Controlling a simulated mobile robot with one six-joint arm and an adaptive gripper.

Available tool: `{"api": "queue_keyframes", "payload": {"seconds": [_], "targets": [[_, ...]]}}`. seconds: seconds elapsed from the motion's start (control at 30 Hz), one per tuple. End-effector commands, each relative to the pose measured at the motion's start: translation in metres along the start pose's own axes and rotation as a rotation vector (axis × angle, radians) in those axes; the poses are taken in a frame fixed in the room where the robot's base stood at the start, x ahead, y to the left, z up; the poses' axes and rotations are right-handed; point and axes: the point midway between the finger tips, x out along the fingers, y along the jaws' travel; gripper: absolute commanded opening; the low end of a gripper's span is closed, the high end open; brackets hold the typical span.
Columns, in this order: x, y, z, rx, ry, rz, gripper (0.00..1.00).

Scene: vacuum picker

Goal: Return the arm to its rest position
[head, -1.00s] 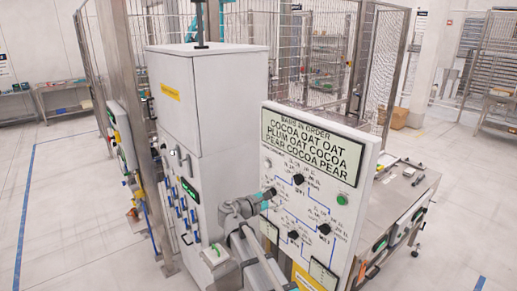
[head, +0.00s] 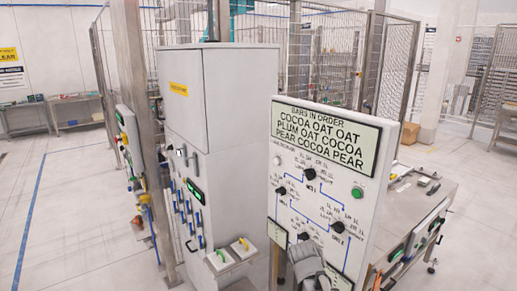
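Part of my grey arm (head: 308,262) shows at the bottom edge, in front of the lower part of the white control panel (head: 262,200). My gripper's fingers are not in view, so their opening and anything in them are hidden. The panel carries a display (head: 325,138) reading "BARS IN ORDER" above a list of cocoa, oat, plum and pear. Below it are several black knobs, including an upper one (head: 310,174) and a lower right one (head: 337,227), and a green button (head: 357,192).
A metal bench (head: 440,195) stands right. Mesh fencing (head: 400,70) is behind. Open floor (head: 75,220) lies left.

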Motion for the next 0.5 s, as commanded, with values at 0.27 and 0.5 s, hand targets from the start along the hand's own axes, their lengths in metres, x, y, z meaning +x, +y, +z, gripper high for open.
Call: {"api": "queue_keyframes", "payload": {"seconds": [0.27,0.5], "targets": [[0.032,-0.039,0.036,0.247,-0.021,-0.285,0.94],[0.034,-0.048,0.042,0.314,-0.033,-0.369,0.94]]}}
